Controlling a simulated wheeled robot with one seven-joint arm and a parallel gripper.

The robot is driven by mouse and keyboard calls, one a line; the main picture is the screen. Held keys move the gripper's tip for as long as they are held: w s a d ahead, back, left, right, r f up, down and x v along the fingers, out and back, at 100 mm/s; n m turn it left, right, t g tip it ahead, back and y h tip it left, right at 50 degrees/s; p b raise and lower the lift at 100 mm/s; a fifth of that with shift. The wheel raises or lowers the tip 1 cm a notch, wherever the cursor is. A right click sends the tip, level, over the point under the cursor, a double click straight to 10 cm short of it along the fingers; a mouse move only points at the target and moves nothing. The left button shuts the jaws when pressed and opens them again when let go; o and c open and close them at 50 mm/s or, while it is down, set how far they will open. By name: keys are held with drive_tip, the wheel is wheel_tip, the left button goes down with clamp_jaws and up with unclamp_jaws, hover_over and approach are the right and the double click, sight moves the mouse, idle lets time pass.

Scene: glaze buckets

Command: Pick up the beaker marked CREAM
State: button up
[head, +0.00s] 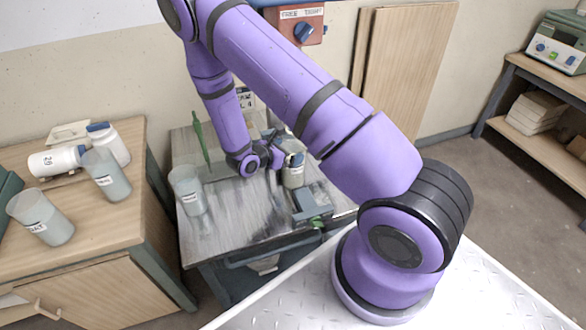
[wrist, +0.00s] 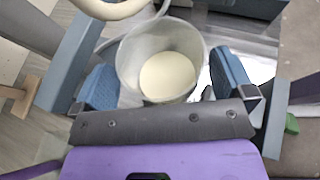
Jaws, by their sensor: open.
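A translucent beaker with pale cream contents (wrist: 167,75) sits between the two fingers of my gripper (wrist: 165,80) in the wrist view. The fingers are open, one on each side of the beaker, with no clear grip on it. In the head view my gripper (head: 275,157) is low over the metal-topped table (head: 240,212), beside a pale labelled container (head: 293,177) that it partly hides. This appears to be the same beaker. Its label cannot be read. Another translucent labelled beaker (head: 189,194) stands at the table's left side.
The wooden cabinet (head: 95,232) at left holds two labelled beakers (head: 107,178) (head: 42,220), a white bottle (head: 112,146) and a lying white jar (head: 55,162). A green upright stick (head: 200,135) and a grey-blue object (head: 311,204) are on the metal table.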

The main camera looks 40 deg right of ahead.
drive_tip(key=shift+x, duration=1.05)
drive_tip(key=c, duration=1.6)
drive_tip(key=shift+r, duration=0.2)
